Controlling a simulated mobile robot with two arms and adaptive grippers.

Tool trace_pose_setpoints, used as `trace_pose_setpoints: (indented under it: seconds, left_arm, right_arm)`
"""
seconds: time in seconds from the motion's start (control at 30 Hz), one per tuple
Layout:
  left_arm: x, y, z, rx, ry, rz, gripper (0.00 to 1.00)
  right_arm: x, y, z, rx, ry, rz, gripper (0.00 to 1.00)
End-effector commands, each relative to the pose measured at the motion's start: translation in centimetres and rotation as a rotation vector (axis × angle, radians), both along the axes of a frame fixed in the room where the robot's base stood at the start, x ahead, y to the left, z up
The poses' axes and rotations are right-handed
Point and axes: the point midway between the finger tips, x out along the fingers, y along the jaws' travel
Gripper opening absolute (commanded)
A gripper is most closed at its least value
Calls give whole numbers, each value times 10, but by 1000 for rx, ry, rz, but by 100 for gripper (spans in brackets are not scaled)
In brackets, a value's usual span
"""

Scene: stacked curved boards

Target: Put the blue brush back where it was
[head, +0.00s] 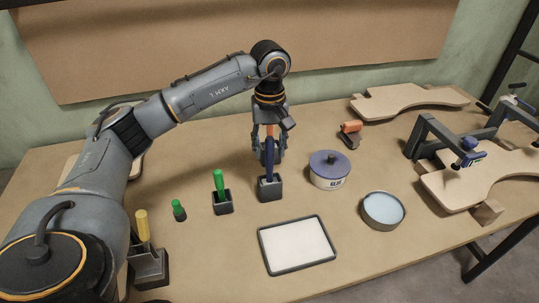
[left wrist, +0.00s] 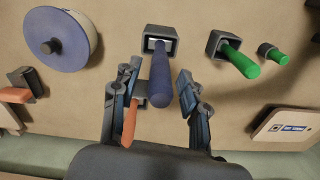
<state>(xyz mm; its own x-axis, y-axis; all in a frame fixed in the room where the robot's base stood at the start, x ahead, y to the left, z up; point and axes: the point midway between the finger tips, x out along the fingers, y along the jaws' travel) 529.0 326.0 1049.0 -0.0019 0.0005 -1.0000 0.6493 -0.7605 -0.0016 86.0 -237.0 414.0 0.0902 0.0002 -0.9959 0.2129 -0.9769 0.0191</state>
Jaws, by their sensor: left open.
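The blue brush (head: 269,165) stands handle up in a small dark grey holder (head: 270,189) near the middle of the table. In the left wrist view the blue handle (left wrist: 161,82) rises from the square mouth of its holder (left wrist: 152,34). My left gripper (head: 269,152) comes down from above around the handle. In the left wrist view its fingers (left wrist: 160,80) are open, one on each side of the handle, with gaps visible. The brush's lower end is hidden inside the holder. My right gripper is not in view.
An orange handle (left wrist: 130,124) stands close behind, by the left finger. A green brush (head: 219,187) in a holder, a small green-topped item (head: 179,210) and a yellow brush (head: 142,226) stand left. A glue pot (head: 329,172), blue-filled tin (head: 382,211) and white tray (head: 297,245) lie right and in front.

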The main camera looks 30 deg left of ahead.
Motion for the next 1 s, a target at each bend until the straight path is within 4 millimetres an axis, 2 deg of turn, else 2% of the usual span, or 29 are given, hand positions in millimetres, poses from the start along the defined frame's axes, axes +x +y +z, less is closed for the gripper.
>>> trace_pose_setpoints:
  seconds: [0.2,0.3,0.4,0.6,1.0]
  left_arm:
    - [1,-1,50,-1,-6,-1,44]
    - [1,0,72,-1,-6,1,44]
    - [1,0,85,0,-4,1,44]
    - [1,0,94,0,-1,1,44]
    - [1,0,94,-1,-1,1,44]
  right_arm:
    - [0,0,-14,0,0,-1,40]
    - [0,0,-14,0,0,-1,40]
    - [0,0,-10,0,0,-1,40]
    - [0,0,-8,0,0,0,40]
    - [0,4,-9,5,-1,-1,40]
